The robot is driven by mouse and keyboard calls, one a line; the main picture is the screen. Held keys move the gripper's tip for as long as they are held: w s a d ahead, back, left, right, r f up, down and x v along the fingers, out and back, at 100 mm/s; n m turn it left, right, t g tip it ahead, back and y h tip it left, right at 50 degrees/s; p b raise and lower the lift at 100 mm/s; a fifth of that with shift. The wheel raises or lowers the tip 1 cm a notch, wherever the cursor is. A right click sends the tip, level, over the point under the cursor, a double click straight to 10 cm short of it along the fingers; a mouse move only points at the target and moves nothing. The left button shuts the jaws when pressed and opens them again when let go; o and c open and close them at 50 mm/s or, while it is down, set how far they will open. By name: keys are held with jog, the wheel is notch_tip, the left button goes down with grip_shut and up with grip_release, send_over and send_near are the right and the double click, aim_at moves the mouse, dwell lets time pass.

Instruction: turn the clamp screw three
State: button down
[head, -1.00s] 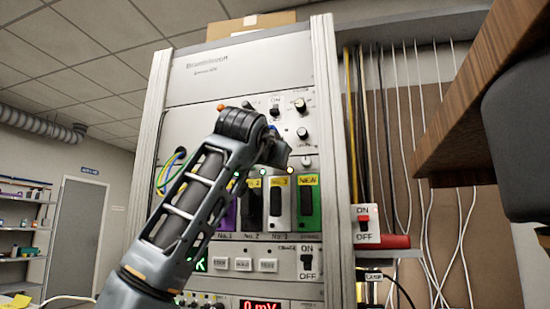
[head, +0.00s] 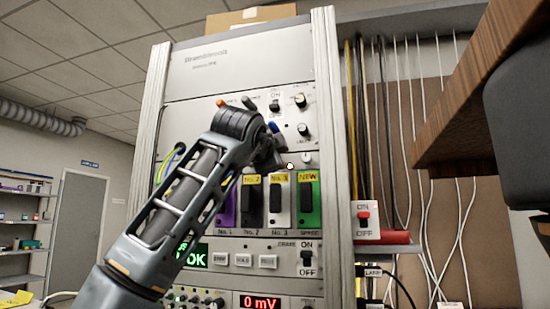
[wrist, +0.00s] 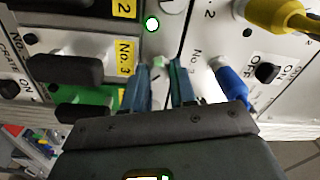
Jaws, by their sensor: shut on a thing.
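Clamp screw three (wrist: 160,63) is a small pale knob on the light panel, near the No. 3 label (wrist: 125,57) in the wrist view. My gripper (wrist: 161,72) has its two blue-grey fingers on either side of it and is shut on it. The gripper body hides part of the screw. In the head view my gripper (head: 270,153) is in front of the panel above the No. 2 and No. 3 modules; my arm hides the screw there. The No. 3 module (head: 279,205) is white with a black handle.
A blue lever (wrist: 232,85) is close to the right of my gripper in the wrist view. The green spare module (head: 308,205) is beside No. 3, with a pale knob (head: 306,157) above it. A red-switch box (head: 366,220) stands right of the rack. A wooden shelf (head: 460,100) overhangs at right.

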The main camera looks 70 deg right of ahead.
jog(key=m, duration=0.6)
jog(key=shift+f+m, duration=0.1)
jog(key=shift+m, duration=0.3)
dwell(0.4)
jog(key=c, duration=0.9)
grip_release()
jog(key=a, duration=0.7)
jog(key=shift+s+a+b, duration=0.2)
jog(key=shift+a+b, duration=0.2)
